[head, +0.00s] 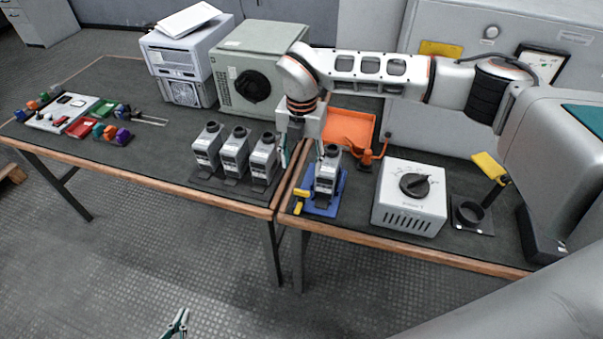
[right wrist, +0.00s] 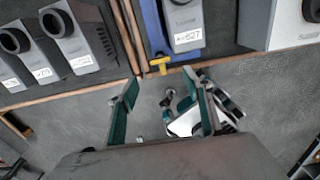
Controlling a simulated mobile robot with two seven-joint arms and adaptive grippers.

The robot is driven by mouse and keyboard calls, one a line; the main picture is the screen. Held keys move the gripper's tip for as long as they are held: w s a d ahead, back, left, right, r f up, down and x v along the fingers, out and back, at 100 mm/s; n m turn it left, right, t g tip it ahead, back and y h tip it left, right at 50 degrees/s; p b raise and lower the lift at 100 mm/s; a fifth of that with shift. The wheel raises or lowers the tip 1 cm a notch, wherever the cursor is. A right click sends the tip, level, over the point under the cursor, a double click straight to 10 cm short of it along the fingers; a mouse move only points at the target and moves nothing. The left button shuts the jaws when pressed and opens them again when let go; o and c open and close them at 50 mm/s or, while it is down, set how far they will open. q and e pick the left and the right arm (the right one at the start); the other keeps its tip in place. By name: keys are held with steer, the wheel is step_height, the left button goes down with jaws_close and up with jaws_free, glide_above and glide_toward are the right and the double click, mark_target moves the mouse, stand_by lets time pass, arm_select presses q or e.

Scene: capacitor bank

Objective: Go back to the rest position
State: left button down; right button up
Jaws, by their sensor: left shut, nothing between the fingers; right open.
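My right gripper (head: 302,152) hangs open over the seam between the two tables, pointing down. In the right wrist view its fingers (right wrist: 165,110) are spread wide, with nothing between them but floor and part of my own body beyond. A grey capacitor unit (head: 327,172) stands upright in a blue fixture (head: 318,208), just right of the right gripper and apart from the fingers as far as I can tell. The same unit shows in the right wrist view (right wrist: 185,25). My left gripper (head: 177,325) is shut and empty at the bottom edge, over the floor; only its fingertips show.
Three similar units (head: 235,150) stand on a dark rack left of the seam. A green-grey cabinet (head: 258,65) stands behind. The floor in front is clear.

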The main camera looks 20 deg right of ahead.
steer(key=shift+r, duration=0.8)
